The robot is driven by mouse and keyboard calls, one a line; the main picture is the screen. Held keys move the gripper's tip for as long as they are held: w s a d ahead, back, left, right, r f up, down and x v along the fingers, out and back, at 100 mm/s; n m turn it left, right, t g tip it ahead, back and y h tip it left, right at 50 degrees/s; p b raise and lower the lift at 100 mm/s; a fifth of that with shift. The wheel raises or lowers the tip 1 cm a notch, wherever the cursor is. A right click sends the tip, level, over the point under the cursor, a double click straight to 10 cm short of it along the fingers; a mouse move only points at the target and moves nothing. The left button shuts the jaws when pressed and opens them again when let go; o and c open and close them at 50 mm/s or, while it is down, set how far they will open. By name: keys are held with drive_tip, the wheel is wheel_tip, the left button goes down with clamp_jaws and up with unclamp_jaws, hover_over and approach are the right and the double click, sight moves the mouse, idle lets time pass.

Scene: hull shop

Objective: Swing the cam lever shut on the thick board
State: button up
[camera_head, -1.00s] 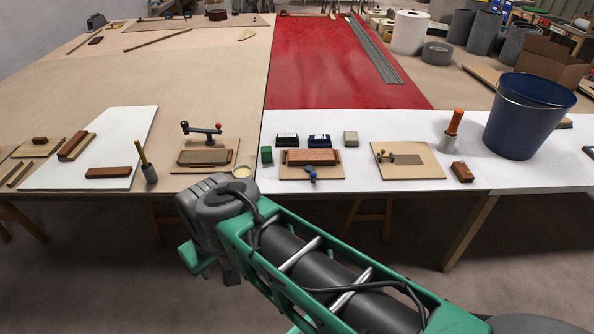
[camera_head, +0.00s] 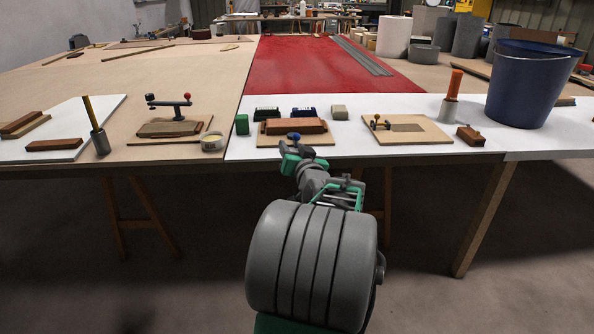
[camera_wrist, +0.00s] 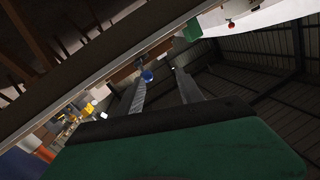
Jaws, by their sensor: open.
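The thick reddish-brown board (camera_head: 285,126) lies on the middle wooden base (camera_head: 262,139) near the table's front edge. The blue knob of its cam lever (camera_head: 293,136) shows at the board's front side; the rest of the lever is mostly hidden by my gripper. My gripper (camera_head: 291,149) is just in front of this base, at the table edge. In the wrist view its two fingers stand apart and empty, and the blue knob (camera_wrist: 147,75) shows beyond them, close to the left fingertip. I cannot tell whether they touch.
A red-knobbed lever fixture (camera_head: 173,116) stands to the left, a flatter fixture (camera_head: 408,130) to the right. A green block (camera_head: 242,125), a small tin (camera_head: 212,142) and dark blocks crowd the middle base. A blue bucket (camera_head: 527,85) stands at right.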

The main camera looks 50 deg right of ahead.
sight(298, 139)
drive_tip(key=d, duration=0.1)
drive_tip(key=s+d, duration=0.1)
drive_tip(key=h, duration=0.1)
drive_tip(key=shift+s+d+f+m, duration=0.15)
drive_tip(key=shift+s+d+m, duration=0.15)
drive_tip(key=shift+d, duration=0.1)
drive_tip(key=b+x, duration=0.1)
drive_tip(key=x, duration=0.5)
drive_tip(key=shift+w, duration=0.15)
drive_tip(key=shift+w+d, duration=0.25)
drive_tip(key=shift+w, duration=0.15)
drive_tip(key=shift+c, duration=0.5)
clamp_jaws()
